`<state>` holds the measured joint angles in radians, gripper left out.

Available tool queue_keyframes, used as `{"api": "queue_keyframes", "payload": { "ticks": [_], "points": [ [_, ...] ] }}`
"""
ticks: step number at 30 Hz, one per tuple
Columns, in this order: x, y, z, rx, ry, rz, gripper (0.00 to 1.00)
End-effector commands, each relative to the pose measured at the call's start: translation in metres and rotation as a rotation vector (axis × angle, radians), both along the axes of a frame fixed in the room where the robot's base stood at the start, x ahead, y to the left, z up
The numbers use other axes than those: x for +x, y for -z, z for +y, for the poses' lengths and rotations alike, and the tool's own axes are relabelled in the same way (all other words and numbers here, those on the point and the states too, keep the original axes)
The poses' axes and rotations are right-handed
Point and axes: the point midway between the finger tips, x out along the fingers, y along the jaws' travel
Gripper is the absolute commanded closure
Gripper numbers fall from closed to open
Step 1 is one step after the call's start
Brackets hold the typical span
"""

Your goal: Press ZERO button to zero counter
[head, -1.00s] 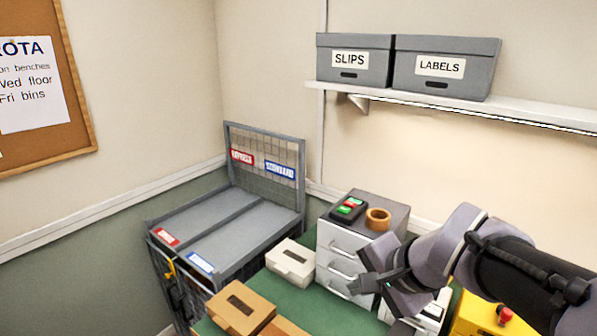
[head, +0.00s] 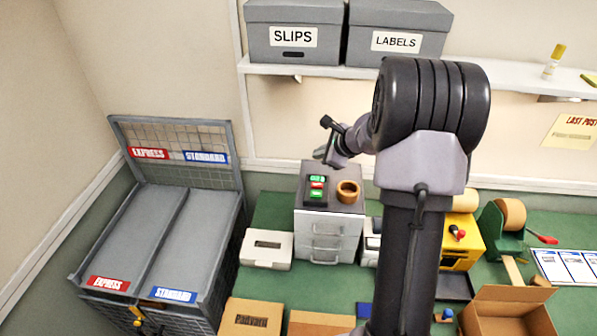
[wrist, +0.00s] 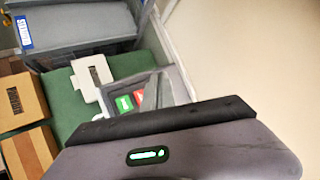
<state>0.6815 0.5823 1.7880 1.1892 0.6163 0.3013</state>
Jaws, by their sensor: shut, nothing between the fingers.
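The counter is a small black box (head: 316,188) on top of a grey drawer unit (head: 327,243). My gripper (head: 327,145) is shut and empty, held above the back of the drawer unit, apart from the counter. In the wrist view, my gripper (wrist: 158,88) partly hides the counter, whose green patch (wrist: 123,103) and red patch (wrist: 141,97) show beside it.
A brown ring (head: 348,192) sits just right of the counter. A white slotted box (head: 267,249) stands left of the drawers. A shelf (head: 300,71) with grey boxes runs above. A yellow machine (head: 458,262) stands right, partly behind my arm.

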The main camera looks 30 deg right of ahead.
Motion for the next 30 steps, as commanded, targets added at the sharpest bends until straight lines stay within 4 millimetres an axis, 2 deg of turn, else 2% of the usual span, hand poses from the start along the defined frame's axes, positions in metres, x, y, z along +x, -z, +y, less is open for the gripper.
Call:
{"api": "queue_keyframes", "payload": {
  "ticks": [10, 14, 30],
  "points": [
    [0.000, 0.003, 0.000, 0.000, -0.001, 0.001, 1.00],
    [0.000, 0.010, 0.000, 0.000, -0.001, 0.001, 1.00],
    [0.000, 0.085, 0.000, 0.000, -0.002, 0.000, 1.00]
  ]
}}
